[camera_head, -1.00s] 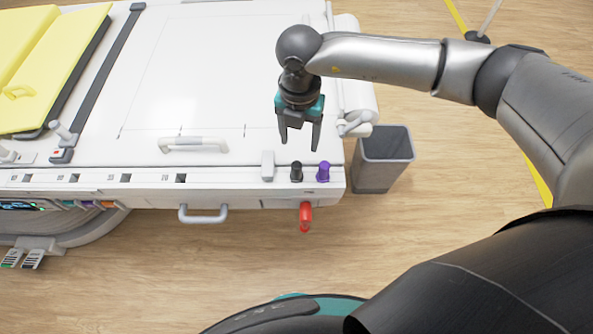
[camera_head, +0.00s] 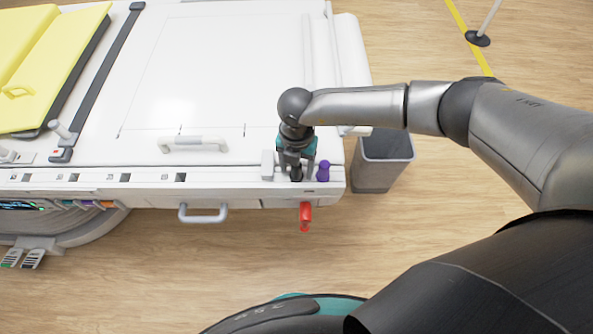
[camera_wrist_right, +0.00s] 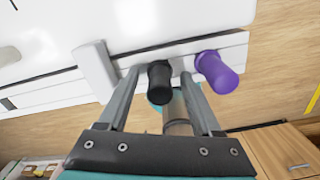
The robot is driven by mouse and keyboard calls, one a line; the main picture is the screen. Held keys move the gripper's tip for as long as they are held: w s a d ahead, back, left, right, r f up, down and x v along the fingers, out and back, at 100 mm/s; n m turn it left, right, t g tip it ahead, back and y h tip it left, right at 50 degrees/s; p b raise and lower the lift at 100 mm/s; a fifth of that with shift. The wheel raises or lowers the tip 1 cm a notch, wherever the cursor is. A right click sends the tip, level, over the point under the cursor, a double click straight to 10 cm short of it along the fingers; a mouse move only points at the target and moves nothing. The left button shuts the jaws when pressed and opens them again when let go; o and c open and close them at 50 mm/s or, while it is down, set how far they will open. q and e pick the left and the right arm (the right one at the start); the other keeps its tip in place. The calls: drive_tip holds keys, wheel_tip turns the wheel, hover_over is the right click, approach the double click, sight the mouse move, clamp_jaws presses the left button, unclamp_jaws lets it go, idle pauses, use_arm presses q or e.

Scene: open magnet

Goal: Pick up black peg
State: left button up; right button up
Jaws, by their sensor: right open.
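The black peg (camera_head: 296,174) stands upright near the right front corner of the white table (camera_head: 230,100). In the right wrist view the black peg (camera_wrist_right: 159,82) lies between the two fingers. My right gripper (camera_head: 297,173) is open and lowered around the peg, with one finger on each side and a visible gap in the wrist view (camera_wrist_right: 158,85). The purple peg (camera_head: 323,171) stands just right of the gripper; in the wrist view it (camera_wrist_right: 217,72) is close beside the right finger. My left gripper is not in view.
A grey block (camera_head: 267,165) stands close left of the gripper. A red handle (camera_head: 305,216) hangs at the table's front edge. A grey bin (camera_head: 384,160) stands on the floor to the right. A white handle (camera_head: 194,144) lies farther left.

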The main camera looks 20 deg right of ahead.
drive_tip(key=shift+c, duration=0.3)
clamp_jaws()
idle(0.3)
